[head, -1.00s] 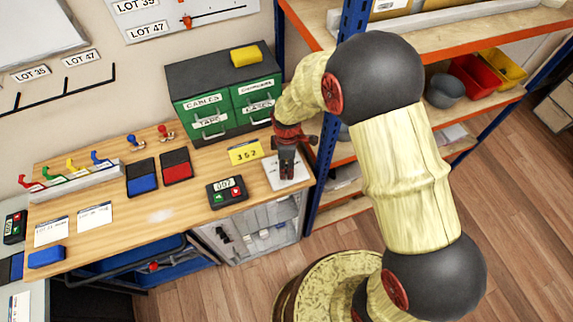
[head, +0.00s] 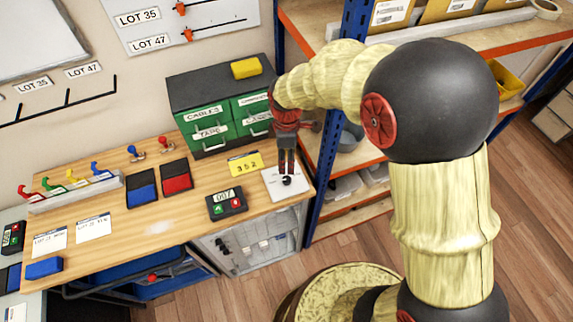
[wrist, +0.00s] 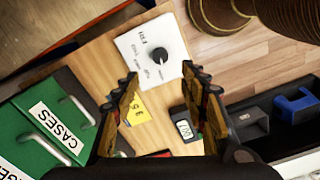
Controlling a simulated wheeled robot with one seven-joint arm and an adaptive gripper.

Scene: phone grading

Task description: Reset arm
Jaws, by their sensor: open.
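My gripper (head: 287,168) is above the right end of the wooden workbench (head: 112,193) in the head view. Its fingers point down over a white plate with a black knob (head: 275,186). In the wrist view the gripper (wrist: 158,80) has its two fingers well apart with nothing between them. The white plate (wrist: 136,48) and its black knob (wrist: 160,55) lie beyond the fingertips, clear of them. My arm reaches across from the right in the head view.
The green drawer cabinet (head: 206,112) stands behind the gripper, with a yellow block (head: 246,68) on top. A yellow 352 card (head: 245,163) and a counter (head: 227,203) lie left of the plate. A shelf's blue post (head: 328,160) stands close on the right.

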